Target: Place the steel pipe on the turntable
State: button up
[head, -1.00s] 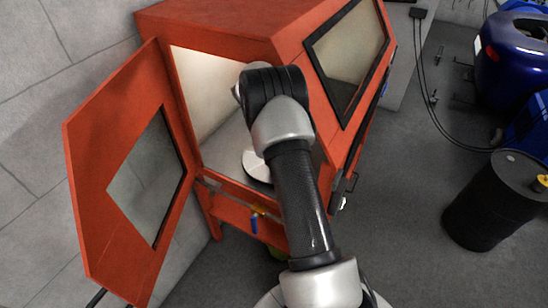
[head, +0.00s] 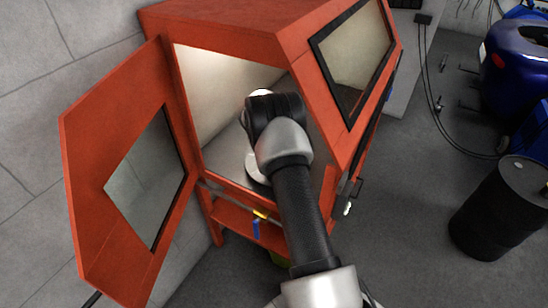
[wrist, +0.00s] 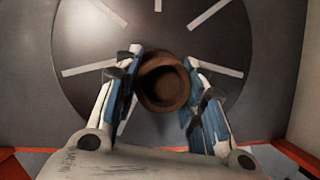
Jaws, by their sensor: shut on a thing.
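The steel pipe (wrist: 165,86) shows end-on in the wrist view as a brownish, open round tube. My gripper (wrist: 164,62) is shut on it, with one blue-padded finger on each side. Behind the pipe lies the turntable (wrist: 95,38), a dark round disc with white radial marks. The pipe overlaps the lower middle of the disc in this view. I cannot tell whether its far end touches the disc. In the head view my arm reaches into the red cabinet and hides my gripper and the pipe. A pale edge of a disc, seemingly the turntable (head: 256,170), shows left of my arm.
The red cabinet (head: 225,22) has its door (head: 90,160) swung open to the left. The cabinet's side wall and window (head: 350,60) stand close to the right of my arm. A black drum (head: 500,210) stands on the floor at right.

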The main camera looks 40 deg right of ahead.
jog(key=shift+f, duration=0.15)
jog(key=o, duration=1.3)
jog(key=shift+o, duration=0.2)
jog(key=p+v, duration=0.3)
jog(key=v, duration=0.9)
jog(key=shift+r, duration=0.25)
jog(key=shift+d, duration=0.1)
